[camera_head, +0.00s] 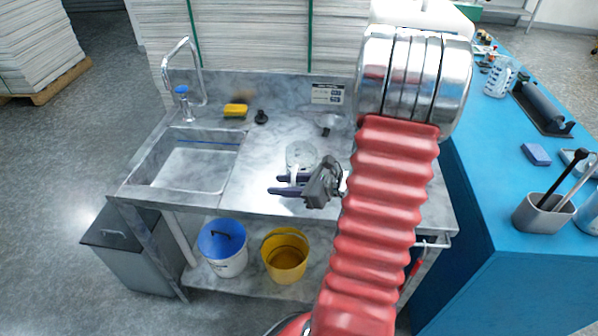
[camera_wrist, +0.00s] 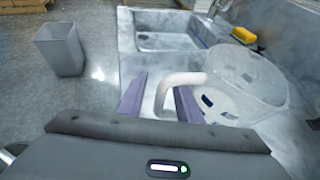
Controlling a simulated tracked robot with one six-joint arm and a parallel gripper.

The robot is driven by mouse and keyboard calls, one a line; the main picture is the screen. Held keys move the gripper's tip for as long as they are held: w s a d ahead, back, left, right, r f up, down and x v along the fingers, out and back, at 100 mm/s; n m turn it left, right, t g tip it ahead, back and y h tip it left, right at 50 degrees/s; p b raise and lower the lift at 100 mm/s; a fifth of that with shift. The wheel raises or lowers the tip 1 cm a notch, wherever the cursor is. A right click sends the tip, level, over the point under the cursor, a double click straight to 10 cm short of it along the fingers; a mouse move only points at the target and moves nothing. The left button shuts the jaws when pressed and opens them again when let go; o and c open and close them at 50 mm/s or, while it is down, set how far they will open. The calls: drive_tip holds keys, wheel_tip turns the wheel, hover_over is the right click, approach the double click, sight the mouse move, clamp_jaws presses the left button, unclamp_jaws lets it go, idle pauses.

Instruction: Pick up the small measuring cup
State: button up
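A clear measuring cup (camera_head: 300,153) with a pale handle stands on the marble-look counter, right of the sink. It also shows in the wrist view (camera_wrist: 248,78), where its handle (camera_wrist: 183,78) curves towards my gripper. My gripper (camera_head: 279,184) is at the near side of the cup, its two purple fingers spread. In the wrist view my gripper (camera_wrist: 159,98) has the handle's lower end between the fingers, with a visible gap to the left finger. Contact with the right finger cannot be told.
The sink (camera_head: 190,165) with its tap (camera_head: 184,65) is at the left. A yellow sponge (camera_head: 235,110), a black stopper-like item (camera_head: 261,117) and a small grey item (camera_head: 328,122) lie behind the cup. A blue bench (camera_head: 500,160) stands at the right.

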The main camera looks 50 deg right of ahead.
drive_tip(key=shift+w+a+f, duration=0.1)
drive_tip(key=shift+w, duration=0.1)
drive_tip(key=shift+c, duration=0.5)
clamp_jaws()
idle(0.4)
